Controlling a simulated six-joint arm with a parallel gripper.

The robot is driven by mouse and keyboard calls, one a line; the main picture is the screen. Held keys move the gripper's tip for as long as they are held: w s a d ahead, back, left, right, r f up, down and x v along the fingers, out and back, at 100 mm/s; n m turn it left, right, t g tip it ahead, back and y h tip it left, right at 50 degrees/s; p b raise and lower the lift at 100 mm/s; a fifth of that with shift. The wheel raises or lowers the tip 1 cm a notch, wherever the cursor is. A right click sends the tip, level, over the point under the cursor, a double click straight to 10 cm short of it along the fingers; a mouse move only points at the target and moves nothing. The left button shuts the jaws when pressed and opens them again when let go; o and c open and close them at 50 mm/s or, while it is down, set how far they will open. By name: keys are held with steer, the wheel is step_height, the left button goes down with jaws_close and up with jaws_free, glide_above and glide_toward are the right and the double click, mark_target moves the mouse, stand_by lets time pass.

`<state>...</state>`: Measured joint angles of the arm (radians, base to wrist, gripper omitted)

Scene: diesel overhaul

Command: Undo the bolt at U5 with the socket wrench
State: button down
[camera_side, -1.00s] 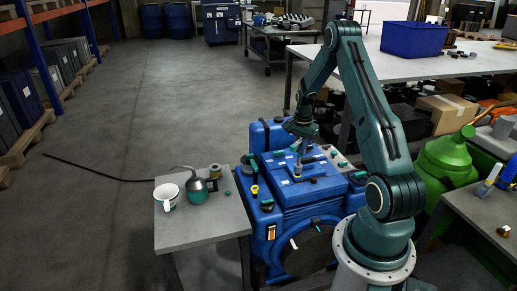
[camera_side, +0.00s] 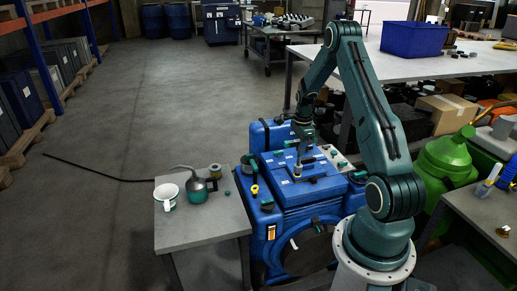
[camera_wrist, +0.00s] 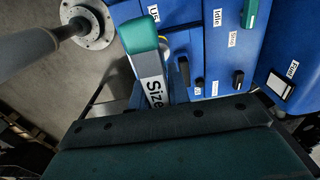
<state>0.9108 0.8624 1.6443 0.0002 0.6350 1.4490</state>
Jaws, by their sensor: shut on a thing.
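My gripper (camera_side: 303,148) is over the top of the blue engine (camera_side: 300,190), pointing down. It is shut on the socket wrench (camera_side: 298,169), which stands near upright on the engine top in the side view. In the wrist view a grey bar with a teal end and the word "Size" (camera_wrist: 152,80) shows in front of the engine, apparently part of the wrench. A label beginning with U (camera_wrist: 154,13) is close by, but I cannot read it surely as U5. The bolt itself and the socket's seat on it are hidden.
Labels "Idle" (camera_wrist: 218,17) and "Fuel" (camera_wrist: 292,69) mark the engine. A green can (camera_side: 447,160) stands at right.

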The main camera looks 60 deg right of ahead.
steer(key=shift+f, duration=0.1)
steer(key=shift+f, duration=0.65)
